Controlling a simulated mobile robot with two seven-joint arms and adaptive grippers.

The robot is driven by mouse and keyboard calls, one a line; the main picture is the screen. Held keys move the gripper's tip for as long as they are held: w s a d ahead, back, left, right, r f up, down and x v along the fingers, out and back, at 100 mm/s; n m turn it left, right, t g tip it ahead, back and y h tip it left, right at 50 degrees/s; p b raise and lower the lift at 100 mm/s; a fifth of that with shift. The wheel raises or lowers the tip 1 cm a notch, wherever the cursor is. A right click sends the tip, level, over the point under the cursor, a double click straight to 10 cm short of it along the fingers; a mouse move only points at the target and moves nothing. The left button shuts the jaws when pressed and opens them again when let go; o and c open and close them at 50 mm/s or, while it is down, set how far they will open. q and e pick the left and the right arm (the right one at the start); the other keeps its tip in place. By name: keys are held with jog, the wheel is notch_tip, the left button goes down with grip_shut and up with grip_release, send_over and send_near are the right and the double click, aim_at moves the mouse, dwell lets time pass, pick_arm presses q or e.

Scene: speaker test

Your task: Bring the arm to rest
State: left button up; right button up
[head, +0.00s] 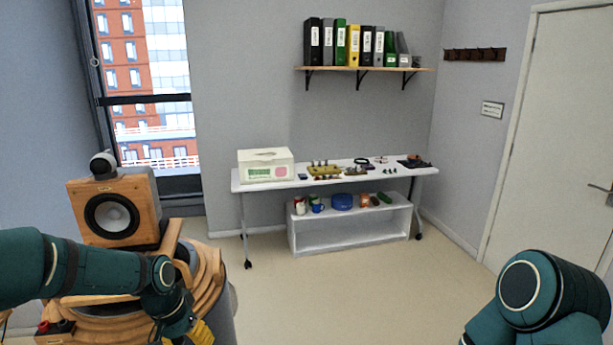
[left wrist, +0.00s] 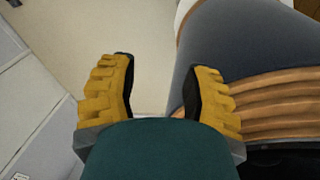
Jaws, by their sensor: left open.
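My left arm comes in from the left in the head view, reaching across in front of the wooden speaker stand. My left gripper (head: 198,332) hangs at the bottom edge, its yellow finger pads partly cut off. In the left wrist view the gripper (left wrist: 162,70) is open and empty, its two yellow fingers spread apart above the floor, with the stand's grey side beside the right finger. I cannot tell if that finger touches it. My right arm shows only as a teal link at the lower right of the head view; its gripper is out of view.
A wooden speaker (head: 115,208) stands on the round ribbed wooden stand (head: 208,282) close to my left arm. A white table (head: 330,172) with small items stands at the back wall, above a low white shelf (head: 350,236). The beige floor (head: 330,295) between is clear. A door (head: 555,140) is right.

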pick_arm(q)
jog(key=s+d+f+n+b, duration=0.1)
jog(key=s+d+f, duration=0.3)
jog(key=f, duration=0.5)
jog(key=s+d+f+n+h+b, duration=0.1)
jog(key=s+d+f+b, duration=0.1)
jog(key=s+d+f, duration=0.3)
jog(key=s+d+f+n+t+h+b, duration=0.1)
jog(key=s+d+f, duration=0.4)
jog(key=f, duration=0.8)
jog(key=s+b, duration=0.1)
jog(key=s, duration=0.2)
jog(key=shift+d, duration=0.15)
pick_arm(e)
notch_tip(320, 180, down, 6)
jog(key=s, duration=0.1)
jog(key=shift+s+a, duration=0.15)
